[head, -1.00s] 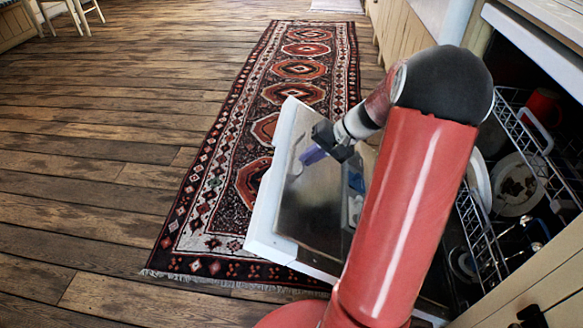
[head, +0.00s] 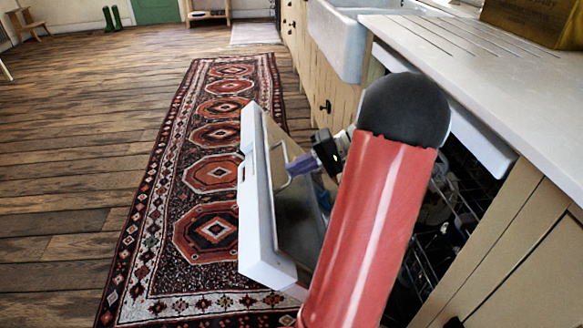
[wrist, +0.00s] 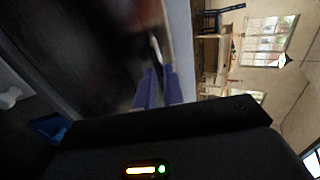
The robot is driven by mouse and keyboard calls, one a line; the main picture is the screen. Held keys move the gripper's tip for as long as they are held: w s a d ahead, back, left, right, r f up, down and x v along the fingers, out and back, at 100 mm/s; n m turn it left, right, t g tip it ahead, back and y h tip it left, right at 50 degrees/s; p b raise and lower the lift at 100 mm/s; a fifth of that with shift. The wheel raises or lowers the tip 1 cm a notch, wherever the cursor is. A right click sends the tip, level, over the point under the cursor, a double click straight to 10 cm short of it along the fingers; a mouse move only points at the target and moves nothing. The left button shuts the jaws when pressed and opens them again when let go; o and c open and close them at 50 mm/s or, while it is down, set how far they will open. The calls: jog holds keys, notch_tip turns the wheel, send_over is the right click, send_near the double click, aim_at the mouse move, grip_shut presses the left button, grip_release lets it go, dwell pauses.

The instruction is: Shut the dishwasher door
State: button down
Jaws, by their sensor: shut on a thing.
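The dishwasher door (head: 255,215) stands partly open in the head view, steeply tilted, with its white outer panel facing the rug and its dark metal inner face toward the machine. My gripper (head: 291,167) is at the inner side of the door near its upper part, its purple fingers closed on the door. In the wrist view the fingers (wrist: 158,90) lie close together against the door's inner face (wrist: 95,40), near its pale edge. Exactly what part sits between the fingertips is hard to see. My red arm hides much of the opening.
The dishwasher's racks (head: 455,205) with dishes show inside the opening, under the white countertop (head: 480,65). A white sink (head: 350,30) and cream cabinets (head: 305,55) stand beyond. A patterned rug (head: 210,175) lies beside the door. The wooden floor (head: 80,130) at left is clear.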

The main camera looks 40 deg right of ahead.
jog(key=shift+s+d+r, duration=0.15)
jog(key=shift+d, duration=0.05)
jog(key=c, duration=1.5)
grip_release()
notch_tip(320, 180, up, 20)
jog(key=p, duration=0.1)
